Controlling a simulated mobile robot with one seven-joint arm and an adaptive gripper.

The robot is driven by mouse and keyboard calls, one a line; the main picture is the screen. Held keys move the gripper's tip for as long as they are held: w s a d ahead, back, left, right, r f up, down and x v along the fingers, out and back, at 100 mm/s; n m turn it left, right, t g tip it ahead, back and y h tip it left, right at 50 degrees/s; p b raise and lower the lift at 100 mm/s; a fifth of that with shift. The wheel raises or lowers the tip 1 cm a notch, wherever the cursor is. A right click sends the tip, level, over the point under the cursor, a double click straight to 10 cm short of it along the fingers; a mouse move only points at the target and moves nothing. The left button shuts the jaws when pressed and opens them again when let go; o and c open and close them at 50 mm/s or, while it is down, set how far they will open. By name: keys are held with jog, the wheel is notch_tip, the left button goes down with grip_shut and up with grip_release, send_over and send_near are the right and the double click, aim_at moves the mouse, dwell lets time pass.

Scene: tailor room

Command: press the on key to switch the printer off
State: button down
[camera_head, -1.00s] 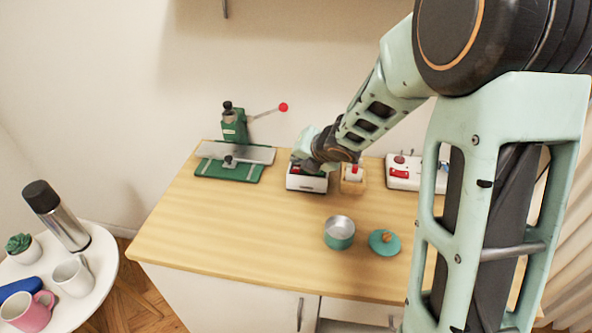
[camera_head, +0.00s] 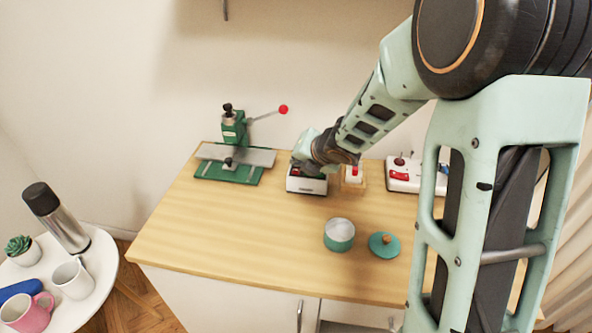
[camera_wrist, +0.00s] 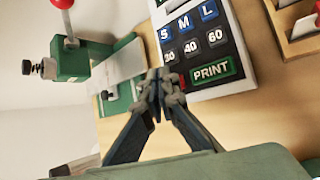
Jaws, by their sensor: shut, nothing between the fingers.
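The printer (camera_head: 307,185) is a small white box at the back of the wooden counter, partly covered by my wrist in the head view. No key marked on can be read. My gripper (camera_wrist: 160,82) is shut and empty, its tips by the panel's left edge, near the 30 key. I cannot tell whether they touch. In the head view the fingertips are hidden behind my wrist.
A green press with a red-knobbed lever (camera_head: 234,130) stands left of the printer. A wooden box with a red-topped item (camera_head: 353,182) and a white panel with red parts (camera_head: 400,178) are to the right.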

aim_at(298, 172)
jog(key=shift+f+b, duration=0.45)
jog(key=shift+b, duration=0.05)
jog(key=shift+f+b, duration=0.4)
jog(key=shift+b, duration=0.05)
dwell(0.6)
dwell(0.4)
jog(key=shift+r+p, duration=0.8)
jog(key=shift+r, duration=0.05)
jog(key=shift+r, duration=0.1)
notch_tip(298, 172, up, 5)
jog(key=p, duration=0.5)
